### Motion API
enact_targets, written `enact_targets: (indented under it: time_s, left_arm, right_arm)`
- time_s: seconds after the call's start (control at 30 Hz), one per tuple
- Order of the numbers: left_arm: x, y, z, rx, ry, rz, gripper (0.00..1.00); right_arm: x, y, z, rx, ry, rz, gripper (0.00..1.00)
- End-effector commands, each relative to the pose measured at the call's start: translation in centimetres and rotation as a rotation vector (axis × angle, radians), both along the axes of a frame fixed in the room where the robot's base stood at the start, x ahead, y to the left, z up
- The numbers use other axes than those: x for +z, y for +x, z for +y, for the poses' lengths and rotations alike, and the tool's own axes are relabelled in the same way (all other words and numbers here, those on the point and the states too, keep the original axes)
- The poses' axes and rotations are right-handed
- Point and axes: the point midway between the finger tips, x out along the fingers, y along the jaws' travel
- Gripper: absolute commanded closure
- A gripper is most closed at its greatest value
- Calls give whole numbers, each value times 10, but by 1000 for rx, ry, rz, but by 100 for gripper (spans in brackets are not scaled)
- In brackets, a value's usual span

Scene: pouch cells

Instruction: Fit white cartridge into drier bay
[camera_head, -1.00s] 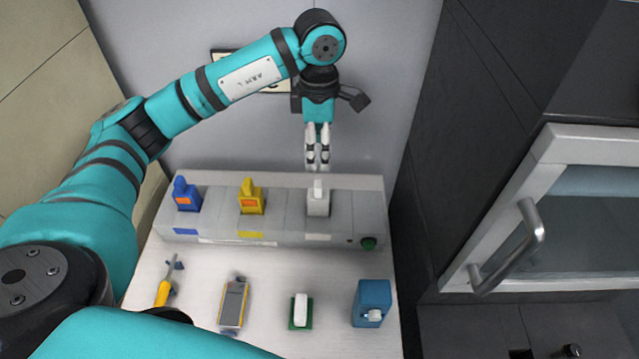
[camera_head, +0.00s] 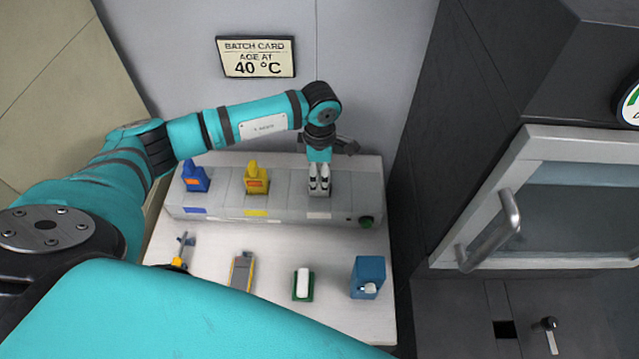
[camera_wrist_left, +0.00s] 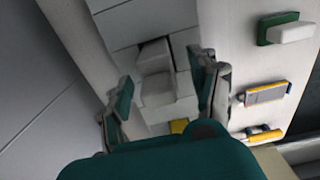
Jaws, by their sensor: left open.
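The white cartridge stands in the right-hand bay of the grey drier (camera_head: 285,208). In the head view my left gripper (camera_head: 319,188) is down over it and hides most of it. In the left wrist view the white cartridge (camera_wrist_left: 156,85) shows between the two spread fingers of my left gripper (camera_wrist_left: 165,98), which is open around it. I cannot tell whether a finger touches it. A blue cartridge (camera_head: 195,178) and a yellow cartridge (camera_head: 257,178) stand in the bays to the left. My right gripper is not in view.
On the white table in front lie a yellow-handled tool (camera_head: 183,252), a yellow-grey device (camera_head: 242,271), a white block on a green base (camera_head: 303,284) and a blue box (camera_head: 367,277). A batch card (camera_head: 256,57) reads 40 °C. A cabinet with a handle (camera_head: 497,232) stands right.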

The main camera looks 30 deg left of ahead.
Motion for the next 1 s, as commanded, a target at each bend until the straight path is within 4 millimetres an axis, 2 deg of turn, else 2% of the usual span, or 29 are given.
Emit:
enact_targets:
  time_s: [0.03, 0.07, 0.2, 0.5, 0.9, 0.97, 1.0]
  left_arm:
    - [-4, -1, 1, 3, 1, 6, 38]
    - [-8, -1, 1, 3, 1, 6, 38]
    - [-27, 0, 1, 1, 1, 3, 38]
    - [-33, 1, 1, 0, 1, 0, 40]
    - [-32, 1, 1, 1, 1, 0, 92]
    - [-32, 1, 1, 1, 0, 0, 100]
    - [-32, 1, 1, 1, 0, 0, 100]
  right_arm:
    - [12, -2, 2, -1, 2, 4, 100]
    - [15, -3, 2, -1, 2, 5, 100]
    - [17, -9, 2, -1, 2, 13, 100]
    - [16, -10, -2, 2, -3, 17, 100]
    - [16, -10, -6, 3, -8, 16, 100]
    - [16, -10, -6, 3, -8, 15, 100]
    - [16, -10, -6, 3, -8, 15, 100]
